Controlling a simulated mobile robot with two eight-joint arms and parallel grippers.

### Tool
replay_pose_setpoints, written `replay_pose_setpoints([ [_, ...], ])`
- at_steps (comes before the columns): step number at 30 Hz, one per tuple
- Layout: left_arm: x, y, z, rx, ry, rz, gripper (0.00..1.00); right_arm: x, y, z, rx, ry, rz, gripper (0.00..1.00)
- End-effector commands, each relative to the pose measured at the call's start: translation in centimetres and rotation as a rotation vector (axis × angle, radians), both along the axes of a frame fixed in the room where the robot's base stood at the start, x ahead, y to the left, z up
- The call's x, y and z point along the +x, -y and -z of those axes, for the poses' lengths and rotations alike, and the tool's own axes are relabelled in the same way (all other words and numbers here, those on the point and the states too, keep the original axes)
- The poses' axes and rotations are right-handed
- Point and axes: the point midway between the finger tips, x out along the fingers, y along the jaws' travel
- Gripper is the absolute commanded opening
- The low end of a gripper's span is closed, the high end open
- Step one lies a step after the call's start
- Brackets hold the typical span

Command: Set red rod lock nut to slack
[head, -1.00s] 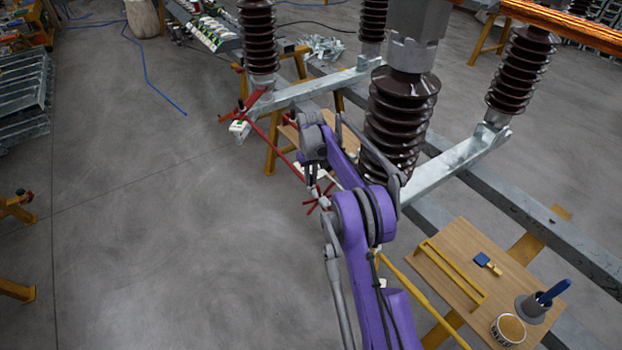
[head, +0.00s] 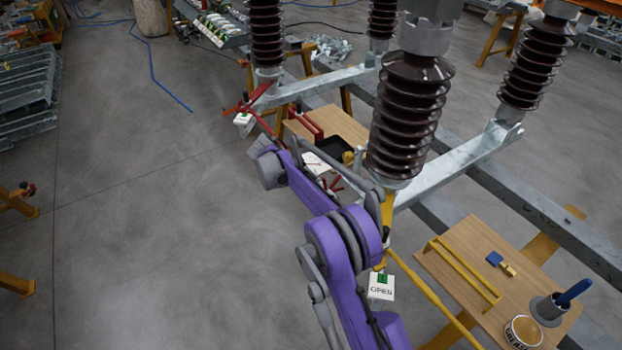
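One purple arm reaches in from the bottom right of centre, seemingly my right arm. Its grey joint is left of the rod. Its gripper is hidden from view. My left gripper is not in view.
Brown insulators (head: 405,115) and galvanized beams (head: 460,165) stand right of the arm. A yellow rod (head: 430,295) and a white OPEN sign (head: 381,286) are close beside it. A wooden board (head: 465,240) holds a brush and pots.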

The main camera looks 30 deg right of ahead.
Motion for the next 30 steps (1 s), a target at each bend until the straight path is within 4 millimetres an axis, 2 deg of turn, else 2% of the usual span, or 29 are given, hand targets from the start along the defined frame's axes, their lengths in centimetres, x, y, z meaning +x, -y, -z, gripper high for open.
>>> replay_pose_setpoints([
  [9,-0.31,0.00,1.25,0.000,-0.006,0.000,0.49,-0.07,-0.44,0.47,-0.109,0.009,0.000,0.00],
  [24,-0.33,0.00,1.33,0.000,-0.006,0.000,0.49,-0.10,-0.42,0.42,-0.124,0.009,0.002,0.00],
  [25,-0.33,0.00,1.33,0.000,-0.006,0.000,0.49,-0.10,-0.42,0.43,-0.124,0.009,0.002,0.21],
  [29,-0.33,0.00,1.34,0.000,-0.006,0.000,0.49,-0.09,-0.42,0.42,-0.124,0.009,0.002,0.45],
  [30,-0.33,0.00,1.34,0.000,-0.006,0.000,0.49,-0.08,-0.42,0.42,-0.125,0.010,0.002,0.46],
])
